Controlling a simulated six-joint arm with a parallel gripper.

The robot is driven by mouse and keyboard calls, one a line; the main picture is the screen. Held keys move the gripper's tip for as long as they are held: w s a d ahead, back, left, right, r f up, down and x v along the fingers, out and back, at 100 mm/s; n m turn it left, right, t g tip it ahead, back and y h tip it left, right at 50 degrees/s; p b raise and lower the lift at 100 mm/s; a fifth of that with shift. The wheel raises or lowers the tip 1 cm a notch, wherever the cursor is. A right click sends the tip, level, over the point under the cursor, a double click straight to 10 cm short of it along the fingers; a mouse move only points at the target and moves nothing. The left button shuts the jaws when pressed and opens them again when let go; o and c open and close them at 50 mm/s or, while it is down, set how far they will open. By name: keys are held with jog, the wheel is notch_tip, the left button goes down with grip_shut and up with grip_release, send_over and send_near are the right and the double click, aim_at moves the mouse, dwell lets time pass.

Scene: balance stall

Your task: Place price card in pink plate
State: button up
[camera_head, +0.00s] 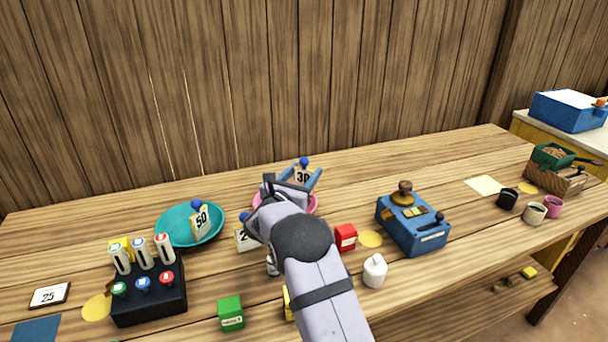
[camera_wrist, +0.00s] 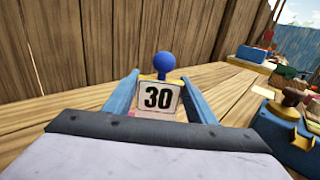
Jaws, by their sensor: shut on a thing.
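A white price card marked 30 with a blue ball on top (camera_head: 304,177) stands upright between the blue fingers of my gripper (camera_head: 302,169). The card also shows in the wrist view (camera_wrist: 158,98), with one finger at each side; my gripper is shut on it. The pink plate (camera_head: 315,205) is mostly hidden behind my gripper and wrist, with parts of its rim showing left and right. In the head view the card overlaps the plate's far side. I cannot tell whether the card touches the plate.
A teal plate (camera_head: 172,236) holds a card marked 50 (camera_head: 201,222). Another card (camera_head: 246,239) stands left of my wrist, partly hidden.

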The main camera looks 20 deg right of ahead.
jog(key=shift+f, duration=0.35)
jog(key=shift+f, duration=0.1)
jog(key=shift+f+b, duration=0.3)
jog(key=shift+b, duration=0.15)
jog(key=shift+f, duration=0.1)
jog(key=o, duration=1)
